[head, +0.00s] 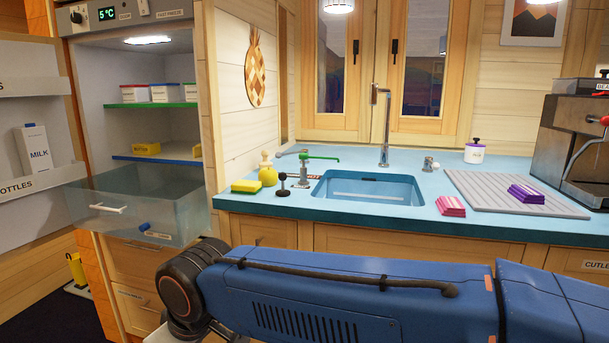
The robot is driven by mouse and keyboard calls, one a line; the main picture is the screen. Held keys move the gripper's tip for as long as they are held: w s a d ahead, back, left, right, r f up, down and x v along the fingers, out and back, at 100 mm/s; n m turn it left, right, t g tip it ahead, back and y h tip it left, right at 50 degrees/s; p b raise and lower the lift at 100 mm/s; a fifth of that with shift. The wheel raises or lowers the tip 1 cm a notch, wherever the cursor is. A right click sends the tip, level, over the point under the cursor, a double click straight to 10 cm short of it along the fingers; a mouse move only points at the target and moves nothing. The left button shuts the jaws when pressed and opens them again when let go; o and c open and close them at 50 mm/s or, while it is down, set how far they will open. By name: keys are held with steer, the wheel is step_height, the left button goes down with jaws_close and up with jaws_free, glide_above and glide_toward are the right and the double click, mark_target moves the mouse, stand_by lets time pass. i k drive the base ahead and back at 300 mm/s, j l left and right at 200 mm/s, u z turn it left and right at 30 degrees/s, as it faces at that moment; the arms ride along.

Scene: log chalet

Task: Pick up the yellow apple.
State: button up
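A round yellow thing that looks like the yellow apple (268,177) sits on the blue counter (330,157) at its left end, left of the sink. A small pale knobbed object (265,158) stands right behind it. A yellow sponge-like block (245,186) with a green base lies just to its left, and a black knobbed tamper-like object (283,185) stands to its right. My blue arm crosses the bottom of the head view, in front of the cabinets. My gripper is out of view, so its state does not show.
The sink (366,189) with a tall tap (385,125) is right of the apple. Pink (450,206) and purple (526,194) stacks lie farther right, near a coffee machine (577,140). An open fridge with a clear drawer (140,200) stands left.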

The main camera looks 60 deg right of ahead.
mark_target(269, 177)
steer(key=z, duration=1.45)
